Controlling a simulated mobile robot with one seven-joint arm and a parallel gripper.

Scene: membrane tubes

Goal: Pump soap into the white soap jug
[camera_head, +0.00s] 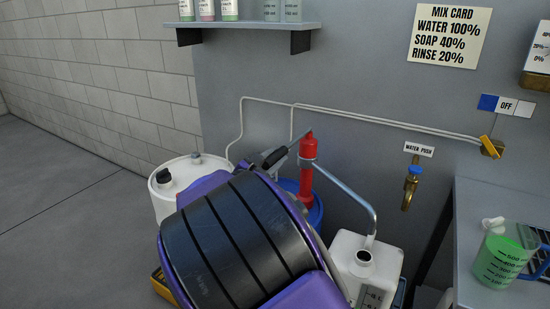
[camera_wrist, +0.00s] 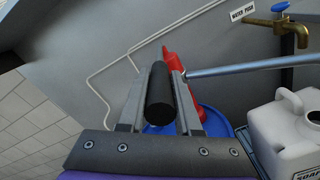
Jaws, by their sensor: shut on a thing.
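The red hand pump (camera_head: 307,172) stands upright on a blue drum (camera_head: 318,210); its lever ends in a black grip (camera_head: 274,158). In the wrist view my gripper (camera_wrist: 159,78) has one finger on each side of the black grip (camera_wrist: 160,100) and is shut on it. In the head view my own arm hides most of the gripper. A grey spout pipe (camera_head: 352,188) curves from the pump down to just above the open mouth of the white soap jug (camera_head: 388,262). The jug also shows in the wrist view (camera_wrist: 265,122); its soap level cannot be seen.
A white drum (camera_head: 168,208) stands left of the pump. A brass tap (camera_head: 410,185) with a blue top is on the wall, right of the pump. A bench (camera_head: 470,292) at right holds a green measuring jug (camera_head: 500,258). Thin pipes run along the wall.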

